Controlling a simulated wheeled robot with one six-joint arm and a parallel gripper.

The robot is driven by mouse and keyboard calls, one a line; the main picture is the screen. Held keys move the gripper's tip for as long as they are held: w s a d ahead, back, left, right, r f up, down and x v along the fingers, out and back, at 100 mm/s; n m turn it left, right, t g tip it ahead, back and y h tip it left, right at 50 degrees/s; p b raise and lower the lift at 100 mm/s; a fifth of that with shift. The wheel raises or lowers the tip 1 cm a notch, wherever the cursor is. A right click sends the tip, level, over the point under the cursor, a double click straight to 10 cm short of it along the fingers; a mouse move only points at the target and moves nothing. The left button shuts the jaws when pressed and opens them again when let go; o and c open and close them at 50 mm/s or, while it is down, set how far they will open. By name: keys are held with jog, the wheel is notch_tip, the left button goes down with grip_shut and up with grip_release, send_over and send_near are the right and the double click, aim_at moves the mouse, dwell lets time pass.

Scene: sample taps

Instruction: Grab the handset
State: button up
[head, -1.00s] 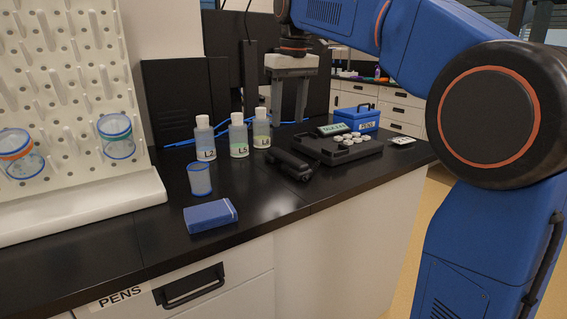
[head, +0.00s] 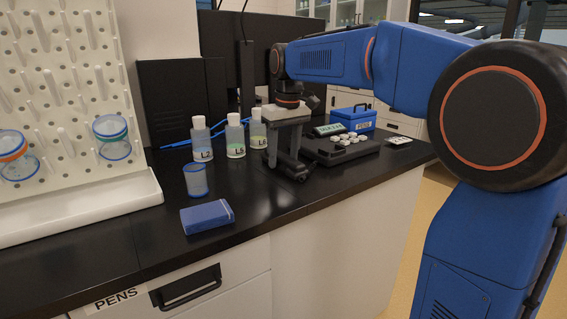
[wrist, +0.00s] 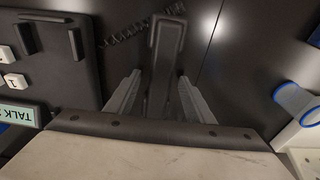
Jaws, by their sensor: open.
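The black handset (head: 297,174) lies on the dark bench beside the phone base (head: 345,155), to its left in the head view. My gripper (head: 284,156) is open and low over the handset, pointing down. In the wrist view the handset (wrist: 166,45) runs between the two grey fingers of my gripper (wrist: 155,85), one on each side, with gaps showing. Its near end is hidden behind the gripper body. I cannot tell exactly how high the fingertips are above the bench.
A coiled cord (wrist: 125,36) lies between handset and base. Bottles L2 (head: 201,142), L5 (head: 235,138) and L6 (head: 258,132) stand left of my gripper.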

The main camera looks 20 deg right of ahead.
jog(key=shift+f, duration=0.3)
jog(key=shift+c, duration=0.2)
grip_shut()
jog(key=shift+r, duration=0.15)
